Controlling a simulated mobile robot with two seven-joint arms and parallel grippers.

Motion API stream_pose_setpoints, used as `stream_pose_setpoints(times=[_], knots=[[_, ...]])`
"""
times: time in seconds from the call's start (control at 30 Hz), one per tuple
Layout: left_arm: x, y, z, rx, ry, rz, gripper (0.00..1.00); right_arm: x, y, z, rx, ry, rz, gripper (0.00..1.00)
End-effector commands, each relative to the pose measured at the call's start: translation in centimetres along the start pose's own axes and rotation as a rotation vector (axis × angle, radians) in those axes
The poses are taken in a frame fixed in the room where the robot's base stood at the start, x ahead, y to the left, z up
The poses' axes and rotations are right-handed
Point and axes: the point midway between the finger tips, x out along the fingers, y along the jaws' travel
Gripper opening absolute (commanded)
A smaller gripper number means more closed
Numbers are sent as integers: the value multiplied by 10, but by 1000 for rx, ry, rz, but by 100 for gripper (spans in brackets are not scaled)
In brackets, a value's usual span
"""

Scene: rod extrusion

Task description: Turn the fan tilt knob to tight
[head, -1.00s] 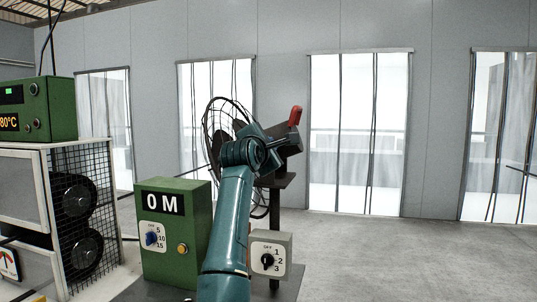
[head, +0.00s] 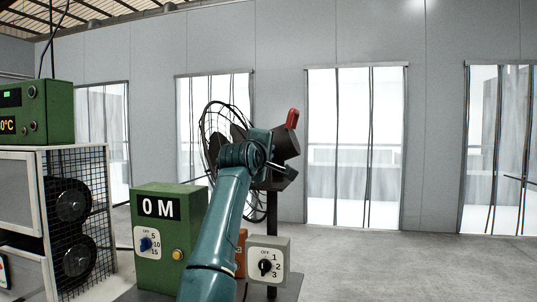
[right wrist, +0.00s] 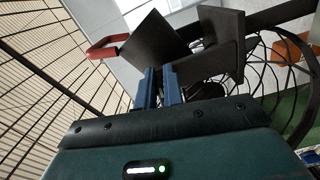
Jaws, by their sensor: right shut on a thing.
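The fan has a dark wire cage (head: 210,125) and a dark motor housing (head: 288,146) with a red handle (head: 292,118) on top. In the right wrist view the red handle (right wrist: 108,46), dark fan body (right wrist: 154,45) and cage (right wrist: 290,75) show close up. My right gripper (head: 262,143) is at the fan's housing. In the right wrist view its blue fingers (right wrist: 159,88) are shut at the dark fan parts. The tilt knob is not clearly visible; it appears hidden between the fingers. My left gripper is out of view.
A green box reading 0 M (head: 168,235) and a grey dial box (head: 268,264) stand below the fan. A caged machine (head: 75,220) with a green control box (head: 25,112) is at the left. The floor (head: 400,265) to the right is clear.

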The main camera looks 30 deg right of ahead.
Motion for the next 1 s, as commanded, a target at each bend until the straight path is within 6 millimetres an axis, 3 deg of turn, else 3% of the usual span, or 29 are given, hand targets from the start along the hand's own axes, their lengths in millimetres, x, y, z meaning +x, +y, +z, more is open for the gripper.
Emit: stream_pose_setpoints(times=[0.57,0.6,0.83,1.0], knots=[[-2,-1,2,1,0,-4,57,-1,-2,-4,33,8,-4,0],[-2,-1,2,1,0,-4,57,-1,-2,-4,33,8,-4,11],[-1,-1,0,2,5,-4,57,-1,-2,-3,33,6,-2,30],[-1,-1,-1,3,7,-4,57,0,0,-1,33,3,1,31]])
